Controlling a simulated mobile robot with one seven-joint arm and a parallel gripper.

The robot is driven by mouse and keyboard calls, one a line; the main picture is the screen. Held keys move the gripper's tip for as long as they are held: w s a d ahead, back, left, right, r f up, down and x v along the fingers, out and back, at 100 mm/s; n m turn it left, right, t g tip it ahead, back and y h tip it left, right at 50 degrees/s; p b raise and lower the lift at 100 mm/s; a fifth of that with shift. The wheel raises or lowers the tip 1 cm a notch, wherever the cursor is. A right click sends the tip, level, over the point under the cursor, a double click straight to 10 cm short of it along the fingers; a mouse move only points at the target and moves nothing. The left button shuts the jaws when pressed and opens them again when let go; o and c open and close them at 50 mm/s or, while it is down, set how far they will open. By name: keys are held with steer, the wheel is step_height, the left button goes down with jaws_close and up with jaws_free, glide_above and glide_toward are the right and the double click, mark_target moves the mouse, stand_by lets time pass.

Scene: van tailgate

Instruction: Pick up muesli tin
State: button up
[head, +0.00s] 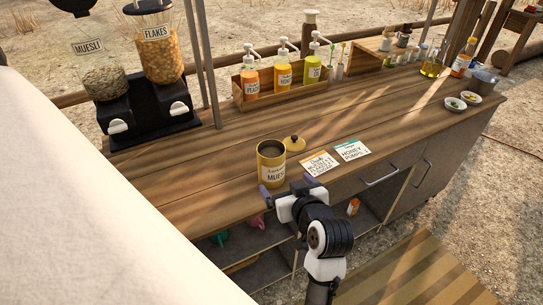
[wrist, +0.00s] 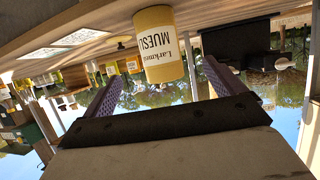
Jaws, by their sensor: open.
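The muesli tin (head: 271,167) is a yellow cylinder with a white label, standing open and upright on the wooden counter near its front edge. Its yellow lid (head: 293,143) with a dark knob lies on the counter just behind it to the right. My gripper (head: 283,192) is at the counter's front edge, close to the tin on the near side. In the wrist view, which is upside down, the tin (wrist: 160,48) shows ahead, between the lines of the two purple fingers of my open gripper (wrist: 162,85). The fingers appear short of the tin, with nothing between them.
Two cards (head: 320,164) lie right of the tin. A wooden rack (head: 240,97) of pump bottles stands behind. A dispenser stand (head: 145,108) with muesli and flakes is at the back left. Small bowls (head: 470,97) sit at the far right. Counter left of the tin is clear.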

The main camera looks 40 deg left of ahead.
mark_target(275, 172)
steer(key=b+x, duration=0.1)
steer(key=b, duration=0.4)
steer(key=shift+a+f, duration=0.2)
steer(key=shift+f, duration=0.05)
steer(key=b, duration=0.3)
steer(key=shift+w+a+f+b, duration=0.1)
steer(key=shift+a+b, duration=0.05)
steer(key=shift+b, duration=0.15)
steer(key=x, duration=0.3)
steer(key=p+x, duration=0.1)
steer(key=x, duration=0.1)
steer(key=shift+a+r, duration=0.1)
steer(key=shift+r, duration=0.2)
steer(key=shift+p+x, duration=0.65)
steer(key=shift+x, duration=2.3)
steer(key=shift+w, duration=0.1)
steer(key=c, duration=1.1)
steer(key=shift+c, duration=0.5)
steer(key=shift+r, duration=0.1)
